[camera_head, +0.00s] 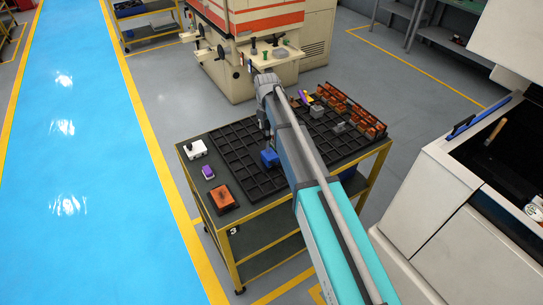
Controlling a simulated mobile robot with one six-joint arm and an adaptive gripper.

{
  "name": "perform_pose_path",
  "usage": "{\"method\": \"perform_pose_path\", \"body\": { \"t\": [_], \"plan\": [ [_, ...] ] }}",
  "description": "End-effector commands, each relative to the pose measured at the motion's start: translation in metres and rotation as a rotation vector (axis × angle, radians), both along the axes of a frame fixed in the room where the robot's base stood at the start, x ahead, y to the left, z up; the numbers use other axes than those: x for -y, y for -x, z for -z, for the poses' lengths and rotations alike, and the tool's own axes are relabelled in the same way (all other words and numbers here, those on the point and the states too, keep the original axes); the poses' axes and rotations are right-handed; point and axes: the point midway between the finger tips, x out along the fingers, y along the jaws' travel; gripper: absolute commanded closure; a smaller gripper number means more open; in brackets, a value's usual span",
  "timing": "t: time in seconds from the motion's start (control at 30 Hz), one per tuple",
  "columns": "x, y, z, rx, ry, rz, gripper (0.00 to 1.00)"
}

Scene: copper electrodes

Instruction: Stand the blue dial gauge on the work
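A small blue object (270,157), which looks like the blue dial gauge, sits on the dark gridded tray (232,150) on the cart. It is too small to make out a dial face. My gripper (267,141) points down just above or at the blue object. My arm hides part of it, and I cannot tell whether its fingers are open or touching the blue object. A copper-orange block (222,197), possibly the work, lies on a dark base at the cart's near left corner, apart from the gripper.
A purple item (208,172) and a white device (195,149) stand on the cart's left side. Several copper electrodes (352,107) fill a rack at the cart's far right. Grey blocks (317,111) lie nearby. A beige machine (245,55) stands behind; a white machine (440,195) is at right.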

Motion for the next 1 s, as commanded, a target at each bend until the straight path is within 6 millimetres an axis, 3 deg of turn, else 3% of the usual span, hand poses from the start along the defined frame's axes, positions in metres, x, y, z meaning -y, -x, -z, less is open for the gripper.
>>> {"method": "perform_pose_path", "body": {
  "t": [0.03, 0.23, 1.0],
  "plan": [
    [0.0001, 0.0000, 0.0000, 0.000, 0.000, 0.000, 0.64],
    [0.0001, 0.0000, 0.0000, 0.000, 0.000, 0.000, 1.00],
    [0.0005, -0.0003, -0.0096, 0.000, 0.000, 0.001, 1.00]
  ]
}}
